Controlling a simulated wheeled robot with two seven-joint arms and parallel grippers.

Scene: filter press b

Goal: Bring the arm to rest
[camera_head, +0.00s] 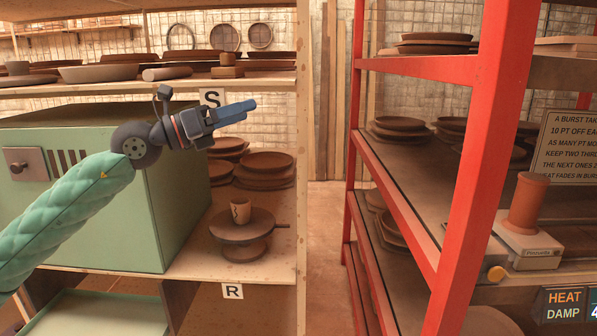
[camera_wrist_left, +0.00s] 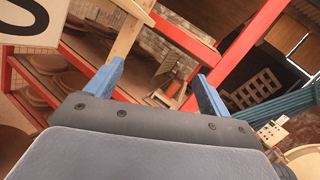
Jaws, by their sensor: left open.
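My left arm, in a green quilted sleeve, comes in from the left in the head view. My left gripper (camera_head: 237,111) has blue fingers and points right, in front of the wooden shelf unit near its S label (camera_head: 211,99). It holds nothing. In the left wrist view the two blue fingers of the gripper (camera_wrist_left: 158,86) stand wide apart with nothing between them. My right gripper is in neither view.
A green cabinet (camera_head: 160,190) stands on the wooden shelf below my arm. A small cup (camera_head: 240,211) stands on a round turntable (camera_head: 242,227). A red rack (camera_head: 468,170) with stacked plates stands right. A narrow gap lies between the shelves.

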